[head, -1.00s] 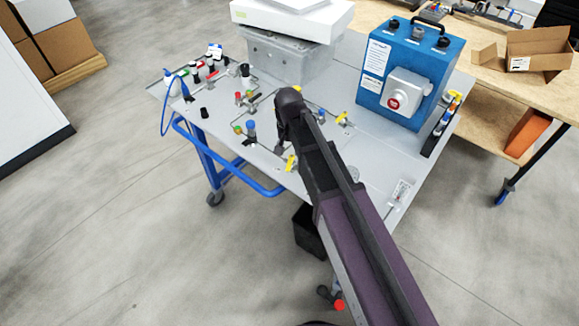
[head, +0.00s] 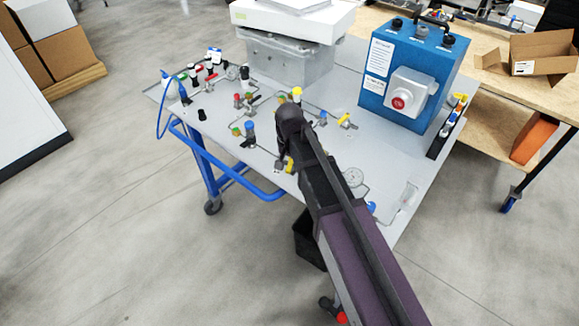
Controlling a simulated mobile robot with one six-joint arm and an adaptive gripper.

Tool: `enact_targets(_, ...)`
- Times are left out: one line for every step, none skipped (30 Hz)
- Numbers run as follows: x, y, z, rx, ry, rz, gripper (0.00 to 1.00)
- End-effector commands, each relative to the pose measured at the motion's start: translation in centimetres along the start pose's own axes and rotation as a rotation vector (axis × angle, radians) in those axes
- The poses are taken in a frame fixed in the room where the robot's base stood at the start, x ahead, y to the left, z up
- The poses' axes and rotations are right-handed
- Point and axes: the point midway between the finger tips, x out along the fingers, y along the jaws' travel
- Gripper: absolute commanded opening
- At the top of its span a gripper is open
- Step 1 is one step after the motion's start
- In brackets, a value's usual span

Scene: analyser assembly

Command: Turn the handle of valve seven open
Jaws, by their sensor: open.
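Several small valves with coloured handles stand on the grey panel top of a blue-framed cart (head: 225,125). A yellow handle (head: 289,165) is right beside the lower end of my arm, partly covered by it. Another yellow handle (head: 345,121) is to the right, next to a blue knob (head: 322,118). Valves with red (head: 237,100), green (head: 237,131) and blue (head: 249,130) tops are to the left. No number is readable, so I cannot tell which is valve seven. My gripper (head: 281,160) points down at the yellow handle, mostly hidden by my arm, open; contact cannot be told.
A blue box with a red button (head: 430,70) stands at the panel's back right. A grey metal block (head: 290,62) bearing a white device is at the back. A wooden bench (head: 490,75) is beyond. Grey floor is clear at left.

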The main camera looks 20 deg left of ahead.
Motion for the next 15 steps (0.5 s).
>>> enact_targets(0.13, 0.01, -0.01, 0.0, 0.0, 0.0, 0.57)
enact_targets(0.14, 0.01, -0.01, 0.0, 0.0, 0.0, 0.57)
enact_targets(0.14, 0.02, -0.01, 0.0, 0.0, 0.0, 0.57)
enact_targets(0.14, 0.02, -0.01, 0.0, 0.0, 0.0, 0.57)
enact_targets(0.13, 0.02, -0.01, 0.0, 0.0, 0.0, 0.57)
enact_targets(0.12, 0.03, -0.02, 0.0, 0.0, 0.0, 0.57)
enact_targets(0.11, 0.03, -0.02, 0.0, 0.0, 0.0, 0.57)
enact_targets(0.11, 0.03, -0.01, 0.0, 0.0, 0.0, 0.57)
enact_targets(0.11, 0.04, -0.02, 0.001, 0.0, 0.0, 0.57)
enact_targets(0.11, 0.04, -0.02, 0.001, 0.0, 0.0, 0.57)
enact_targets(0.11, 0.04, -0.02, 0.001, 0.0, 0.0, 0.54)
enact_targets(0.11, 0.05, -0.02, 0.001, 0.0, 0.0, 0.42)
enact_targets(0.11, 0.05, -0.03, 0.001, 0.0, 0.0, 0.33)
enact_targets(0.11, 0.05, -0.03, 0.001, 0.0, 0.0, 0.24)
enact_targets(0.11, 0.06, -0.03, 0.001, 0.0, 0.0, 0.13)
